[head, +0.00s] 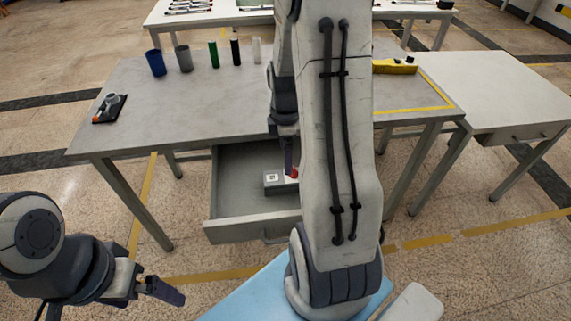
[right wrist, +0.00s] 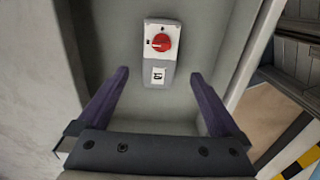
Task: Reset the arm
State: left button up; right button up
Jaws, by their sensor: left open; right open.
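My right arm reaches down over the table into an open drawer (head: 228,220). In the drawer lies a small grey switch box (head: 271,184) with a white label and a red part, partly hidden by my right gripper (head: 290,168). In the right wrist view the switch box (right wrist: 160,45) has a red rotary knob (right wrist: 161,42) on a white plate. It lies beyond and between the purple fingers of my open right gripper (right wrist: 158,73), with gaps on both sides. My left gripper (head: 172,293) is open and empty at the lower left, away from the table.
A side table (head: 490,90) stands at right. The table's middle left is clear.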

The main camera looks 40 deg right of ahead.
aim_at(285, 177)
jog(key=shift+r, duration=1)
notch_tip(285, 177, down, 13)
jog(key=shift+r+b, duration=0.1)
jog(key=shift+b, duration=0.9)
notch_tip(285, 177, up, 3)
jog(key=shift+r+p, duration=0.2)
jog(key=shift+p, duration=0.2)
jog(key=shift+r, duration=0.6)
